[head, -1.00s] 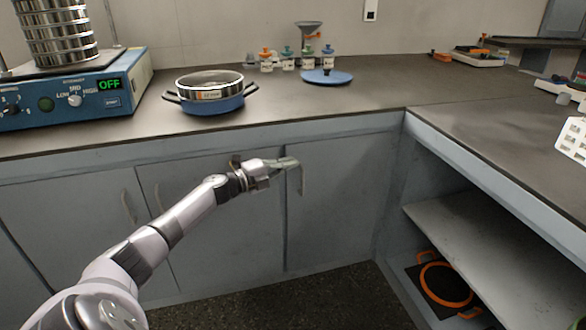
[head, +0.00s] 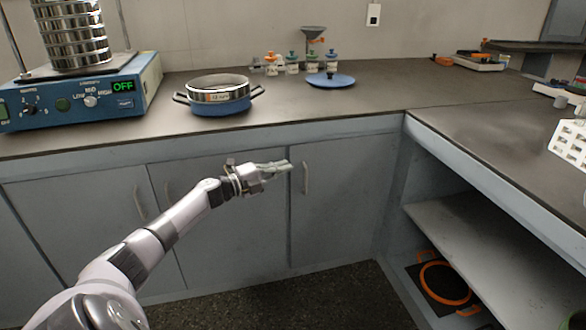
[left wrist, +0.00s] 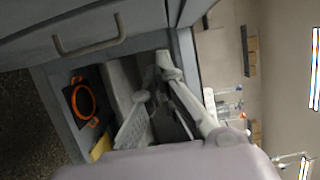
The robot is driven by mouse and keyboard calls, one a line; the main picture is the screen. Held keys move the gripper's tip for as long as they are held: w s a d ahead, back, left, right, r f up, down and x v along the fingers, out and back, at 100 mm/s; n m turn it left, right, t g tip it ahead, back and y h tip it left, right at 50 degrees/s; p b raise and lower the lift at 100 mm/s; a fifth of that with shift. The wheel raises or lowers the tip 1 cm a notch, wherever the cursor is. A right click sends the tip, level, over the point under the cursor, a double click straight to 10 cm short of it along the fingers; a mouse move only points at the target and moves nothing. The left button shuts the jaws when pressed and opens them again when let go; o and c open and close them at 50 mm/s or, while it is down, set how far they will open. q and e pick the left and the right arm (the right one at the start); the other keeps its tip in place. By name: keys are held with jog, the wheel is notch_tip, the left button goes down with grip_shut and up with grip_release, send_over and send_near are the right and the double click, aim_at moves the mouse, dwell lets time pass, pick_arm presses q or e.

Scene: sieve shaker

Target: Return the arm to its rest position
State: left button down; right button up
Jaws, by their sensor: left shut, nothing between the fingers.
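My left arm (head: 150,245) reaches in from the lower left of the head view, in front of the cupboard doors and below the counter top. Its left gripper (head: 286,165) is shut and empty, pointing right near a cupboard handle (head: 305,177). Whether it touches the handle I cannot tell. The left wrist view is turned on its side and shows the gripper's pale fingers, with a cupboard handle (left wrist: 90,36) above left. My right gripper does not show in the head view.
A side counter (head: 500,120) with an open shelf (head: 470,240) stands right. An orange-rimmed item (head: 440,282) lies below.

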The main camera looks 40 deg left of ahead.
pick_arm(q)
jog(key=s+a, duration=0.3)
jog(key=a, duration=0.2)
jog(key=shift+s+a+f, duration=0.15)
jog(key=shift+s+f, duration=0.05)
jog(key=shift+f, duration=0.2)
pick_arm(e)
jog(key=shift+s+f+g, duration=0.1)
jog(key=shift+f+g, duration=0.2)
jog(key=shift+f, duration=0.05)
